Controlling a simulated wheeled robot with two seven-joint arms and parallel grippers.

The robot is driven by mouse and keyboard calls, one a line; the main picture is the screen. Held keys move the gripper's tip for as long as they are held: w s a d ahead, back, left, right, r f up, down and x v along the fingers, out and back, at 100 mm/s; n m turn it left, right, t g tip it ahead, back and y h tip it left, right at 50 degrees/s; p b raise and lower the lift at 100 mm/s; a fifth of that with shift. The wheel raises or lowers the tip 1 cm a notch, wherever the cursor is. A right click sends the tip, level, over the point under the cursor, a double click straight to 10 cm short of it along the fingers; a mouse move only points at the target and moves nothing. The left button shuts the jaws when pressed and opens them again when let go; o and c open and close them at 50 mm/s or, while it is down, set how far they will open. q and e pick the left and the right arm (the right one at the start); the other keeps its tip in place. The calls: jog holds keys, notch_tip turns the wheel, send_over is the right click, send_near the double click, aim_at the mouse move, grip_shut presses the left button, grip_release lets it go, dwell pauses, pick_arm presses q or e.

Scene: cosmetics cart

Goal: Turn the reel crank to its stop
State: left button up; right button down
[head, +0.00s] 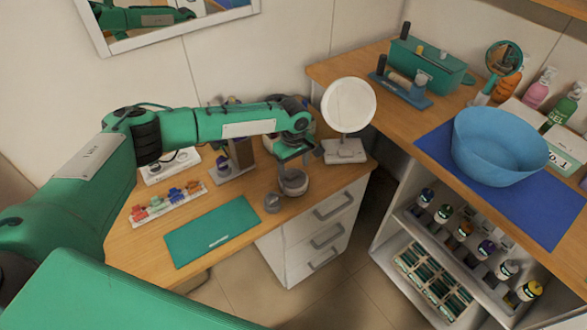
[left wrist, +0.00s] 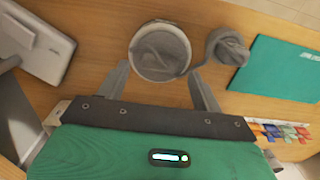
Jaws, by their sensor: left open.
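My left gripper (head: 293,160) points down at the front right of the left-hand wooden counter, above a small round grey container (head: 294,184). In the left wrist view the gripper (left wrist: 161,86) is open, with the container (left wrist: 160,53) just beyond and between its fingertips; contact cannot be told. A smaller grey piece (head: 272,203) lies beside the container and also shows in the left wrist view (left wrist: 228,48). A grey stand-like device (head: 222,170) is at the back of the counter, partly under my arm. My right gripper is not in view.
A round white mirror (head: 348,106) stands right of the gripper, close to my forearm. A green mat (head: 212,231) and a tray of colored clips (head: 166,205) lie left. The right counter holds a blue bowl (head: 498,148). White drawers (head: 320,235) are below.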

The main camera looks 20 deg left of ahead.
aim_at(294, 176)
pick_arm(q)
notch_tip(294, 176, down, 2)
jog(key=shift+f, duration=0.45)
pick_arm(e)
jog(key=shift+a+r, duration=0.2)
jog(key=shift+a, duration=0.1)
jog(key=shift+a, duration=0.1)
pick_arm(q)
jog(key=shift+c, duration=0.5)
